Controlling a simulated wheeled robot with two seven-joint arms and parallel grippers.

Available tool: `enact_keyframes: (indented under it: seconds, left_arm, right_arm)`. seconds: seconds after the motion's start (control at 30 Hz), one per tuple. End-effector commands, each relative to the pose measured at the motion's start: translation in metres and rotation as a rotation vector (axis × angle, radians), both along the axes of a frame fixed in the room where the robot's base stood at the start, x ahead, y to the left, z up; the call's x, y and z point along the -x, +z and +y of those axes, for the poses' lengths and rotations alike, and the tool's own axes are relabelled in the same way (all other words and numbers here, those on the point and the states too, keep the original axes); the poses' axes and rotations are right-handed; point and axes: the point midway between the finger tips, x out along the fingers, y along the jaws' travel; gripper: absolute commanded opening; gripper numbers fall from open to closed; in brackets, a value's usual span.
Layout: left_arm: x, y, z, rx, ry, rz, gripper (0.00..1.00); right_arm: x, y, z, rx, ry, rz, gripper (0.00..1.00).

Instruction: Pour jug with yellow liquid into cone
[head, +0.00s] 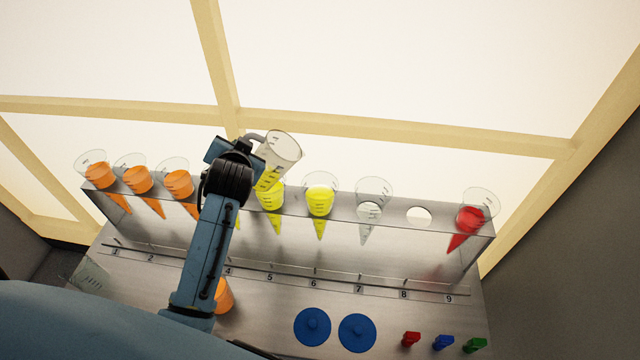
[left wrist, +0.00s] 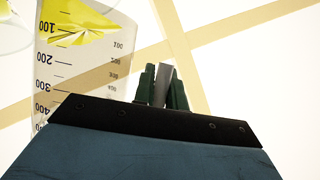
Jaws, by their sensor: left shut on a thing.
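My left gripper (head: 238,155) is shut on the grey handle (left wrist: 163,87) of a clear jug (head: 283,148) with a printed scale. The jug is raised and tilted, and a little yellow liquid (left wrist: 82,25) shows by its 100 mark in the left wrist view. In the head view it overlaps a cone with yellow liquid (head: 271,199) above label 5; whether they touch is unclear. Another cone with yellow liquid (head: 320,203) stands above label 6. An empty clear cone (head: 375,190) hangs above label 7. My right gripper is out of view.
Three cones with orange liquid (head: 138,180) stand left in the metal rack (head: 340,270). A red cone (head: 468,218) is at right, beside an empty hole (head: 419,215). Two blue discs (head: 312,326) and small coloured parts (head: 443,342) lie in front. My arm partly hides an orange object (head: 224,297).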

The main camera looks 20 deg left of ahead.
Motion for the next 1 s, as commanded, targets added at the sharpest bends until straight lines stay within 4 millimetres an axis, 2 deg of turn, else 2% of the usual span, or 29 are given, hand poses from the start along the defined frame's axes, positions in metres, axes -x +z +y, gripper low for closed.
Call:
enact_keyframes:
  seconds: [0.37, 0.57, 1.0]
  left_arm:
    - [0.014, -0.014, 0.028, 0.265, 0.006, -0.139, 0.00]
    - [0.019, -0.041, 0.037, 0.411, 0.009, -0.216, 0.00]
    - [0.021, -0.047, 0.042, 0.571, 0.011, -0.301, 0.00]
  right_arm:
    - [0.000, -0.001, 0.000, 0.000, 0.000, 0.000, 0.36]
    - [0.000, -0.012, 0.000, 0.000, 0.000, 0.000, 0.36]
    - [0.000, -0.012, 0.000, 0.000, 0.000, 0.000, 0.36]
